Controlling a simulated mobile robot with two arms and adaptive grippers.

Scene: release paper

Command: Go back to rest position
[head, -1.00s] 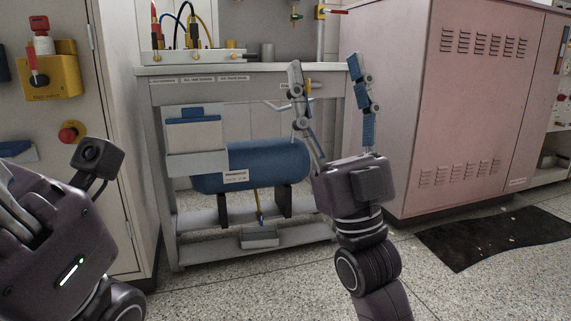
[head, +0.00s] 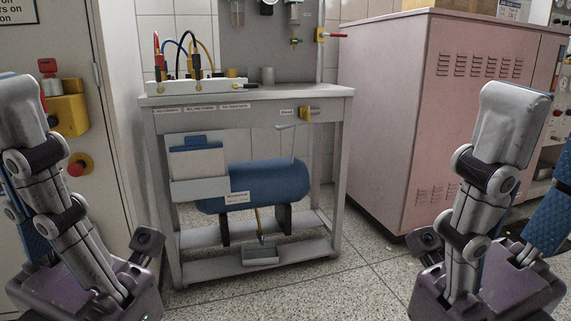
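My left gripper (head: 14,165) is upright at the left edge, its fingers pointing up. One finger is close to the camera, and the other, with a blue pad, is partly cut off by the frame. My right gripper (head: 535,165) is upright at the right edge, its fingers spread apart. Nothing shows between the fingers of either gripper. A white, paper-like panel (head: 197,163) with a blue top piece is at the front left of the grey bench (head: 330,93), apart from both grippers.
A blue tank (head: 275,182) sits on the bench's lower shelf. A board with coloured cables (head: 190,85) stands on top. A pink cabinet (head: 400,120) is at right. A grey cabinet with a red button (head: 80,165) is at left. The floor (head: 290,290) between my grippers is clear.

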